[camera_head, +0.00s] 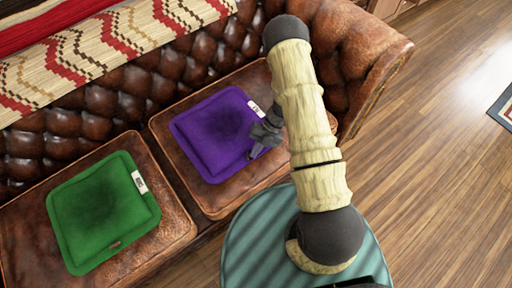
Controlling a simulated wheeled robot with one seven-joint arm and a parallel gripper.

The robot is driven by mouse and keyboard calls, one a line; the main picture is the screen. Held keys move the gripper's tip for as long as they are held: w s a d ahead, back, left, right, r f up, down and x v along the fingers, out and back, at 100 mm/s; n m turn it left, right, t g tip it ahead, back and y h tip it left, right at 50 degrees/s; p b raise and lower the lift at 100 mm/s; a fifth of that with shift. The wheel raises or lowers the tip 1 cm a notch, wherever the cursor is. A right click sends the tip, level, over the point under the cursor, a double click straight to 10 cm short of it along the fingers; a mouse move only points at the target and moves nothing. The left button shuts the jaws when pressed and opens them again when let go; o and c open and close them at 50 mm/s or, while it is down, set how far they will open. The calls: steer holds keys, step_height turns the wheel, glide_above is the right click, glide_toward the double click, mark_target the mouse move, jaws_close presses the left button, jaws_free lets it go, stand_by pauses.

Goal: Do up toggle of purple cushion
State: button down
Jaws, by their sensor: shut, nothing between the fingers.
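The purple cushion (214,134) lies flat on the right seat of the brown leather sofa. A white label (256,108) shows at its right edge. My gripper (252,155) is at the cushion's right edge, just below the label, with its fingers shut and nothing between them. I cannot tell whether the fingertips touch the cushion. My gripper and arm hide part of that edge. The toggle is not clearly visible, and I cannot tell whether it is done up.
A green cushion (100,212) with a white label lies on the left seat of the sofa (180,190). A patterned woven throw (100,50) covers the sofa back. The sofa's rolled arm (372,60) stands right of my arm.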

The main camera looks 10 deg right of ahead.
steer(key=shift+d, duration=0.1)
steer(key=shift+d, duration=0.25)
steer(key=s+d+f+p+v, duration=0.1)
steer(key=d+p+v, duration=0.1)
steer(key=v, duration=0.9)
steer(key=shift+d, duration=0.35)
steer(key=shift+w, duration=0.1)
